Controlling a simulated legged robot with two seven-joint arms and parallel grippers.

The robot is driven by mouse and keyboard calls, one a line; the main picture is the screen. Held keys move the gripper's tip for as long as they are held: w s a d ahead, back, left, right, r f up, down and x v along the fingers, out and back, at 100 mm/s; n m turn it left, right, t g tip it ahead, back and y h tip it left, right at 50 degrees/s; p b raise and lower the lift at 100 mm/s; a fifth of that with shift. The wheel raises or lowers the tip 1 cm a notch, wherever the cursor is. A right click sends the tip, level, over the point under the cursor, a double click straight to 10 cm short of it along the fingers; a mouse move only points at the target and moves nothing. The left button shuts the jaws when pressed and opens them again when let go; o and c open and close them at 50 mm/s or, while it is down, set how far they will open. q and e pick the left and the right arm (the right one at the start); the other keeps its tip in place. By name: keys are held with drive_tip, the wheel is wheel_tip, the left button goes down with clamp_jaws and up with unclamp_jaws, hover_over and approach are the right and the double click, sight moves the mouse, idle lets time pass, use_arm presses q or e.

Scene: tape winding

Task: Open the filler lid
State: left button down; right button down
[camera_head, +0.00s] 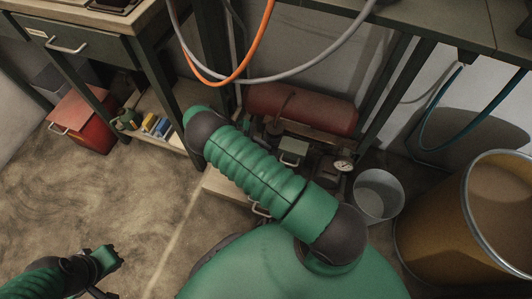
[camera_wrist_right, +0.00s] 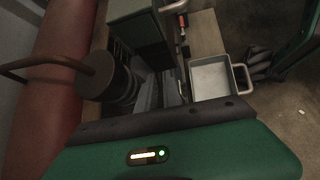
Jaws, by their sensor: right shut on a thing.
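A machine with a red tank (camera_head: 300,108) stands low under the bench. Its small green box (camera_head: 292,150) has a pale handle and also shows in the right wrist view (camera_wrist_right: 140,28). A dark round part (camera_wrist_right: 95,75) with a brown curved rod lies by the tank. I cannot tell which part is the filler lid. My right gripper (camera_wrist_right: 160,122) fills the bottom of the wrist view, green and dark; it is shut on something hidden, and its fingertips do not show. My left gripper (camera_head: 107,258) is at lower left, away from the machine; its jaws are unclear.
A pale tray (camera_wrist_right: 212,78) with a handle is beside the machine. A grey bucket (camera_head: 378,195) and a big tan drum (camera_head: 460,225) stand to the right. An orange hose (camera_head: 255,50) and a grey hose hang above.

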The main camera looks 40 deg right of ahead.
drive_tip(key=b, duration=0.1)
drive_tip(key=w+g+b, duration=0.1)
drive_tip(key=shift+a+f+g+h+b, duration=0.1)
drive_tip(key=shift+a+g+h+b, duration=0.1)
drive_tip(key=shift+g+h+b, duration=0.15)
drive_tip(key=shift+w+a+r+b, duration=0.1)
drive_tip(key=shift+r+b, duration=0.25)
drive_tip(key=shift+b, duration=0.25)
drive_tip(key=shift+g+h, duration=0.25)
drive_tip(key=c, duration=1.5)
unclamp_jaws()
